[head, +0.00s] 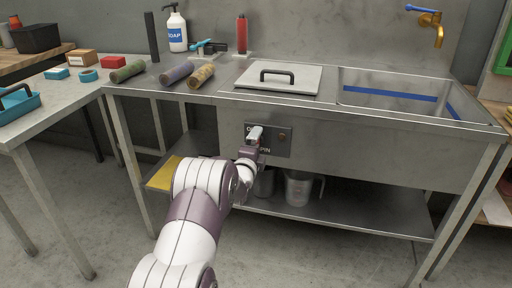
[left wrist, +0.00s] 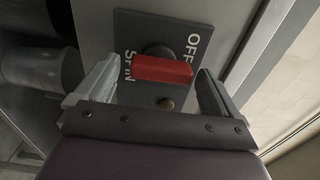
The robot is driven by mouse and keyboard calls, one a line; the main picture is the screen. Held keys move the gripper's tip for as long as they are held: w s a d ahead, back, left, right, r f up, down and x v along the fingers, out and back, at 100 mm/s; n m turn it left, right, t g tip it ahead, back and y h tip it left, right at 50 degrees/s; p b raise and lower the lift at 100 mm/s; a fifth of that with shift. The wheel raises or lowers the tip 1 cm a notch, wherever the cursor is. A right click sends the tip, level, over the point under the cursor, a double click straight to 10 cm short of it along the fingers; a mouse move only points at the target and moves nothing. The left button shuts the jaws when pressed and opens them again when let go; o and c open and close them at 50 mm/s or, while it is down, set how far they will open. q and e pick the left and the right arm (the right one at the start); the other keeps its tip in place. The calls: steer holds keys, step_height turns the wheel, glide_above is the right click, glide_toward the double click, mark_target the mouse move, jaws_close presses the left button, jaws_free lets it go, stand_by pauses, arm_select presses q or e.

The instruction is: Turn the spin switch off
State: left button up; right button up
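The switch plate (head: 281,140) is a dark panel on the front of the steel sink bench, under the lidded basin. In the left wrist view the plate (left wrist: 203,28) shows the words OFF and SPIN, a round black knob base and a red bar handle (left wrist: 164,69). My left gripper (head: 255,134) is at the plate and hides most of the switch in the head view. In the left wrist view my gripper (left wrist: 155,85) is open, one finger on each side of the red handle, with gaps visible. I cannot tell which word the handle points to. My right gripper is not in view.
A small brown round button (left wrist: 166,103) sits on the plate beside the handle. A metal lid (head: 278,78) covers the left basin; the right basin (head: 395,98) is open. Jugs (head: 299,188) stand on the lower shelf, below my gripper. Rolled hoses (head: 175,73) lie on the bench top.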

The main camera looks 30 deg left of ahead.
arm_select(q)
steer(key=p+v, duration=0.3)
steer(key=v, duration=0.9)
steer(key=shift+s+d, duration=0.15)
steer(key=shift+s, duration=0.15)
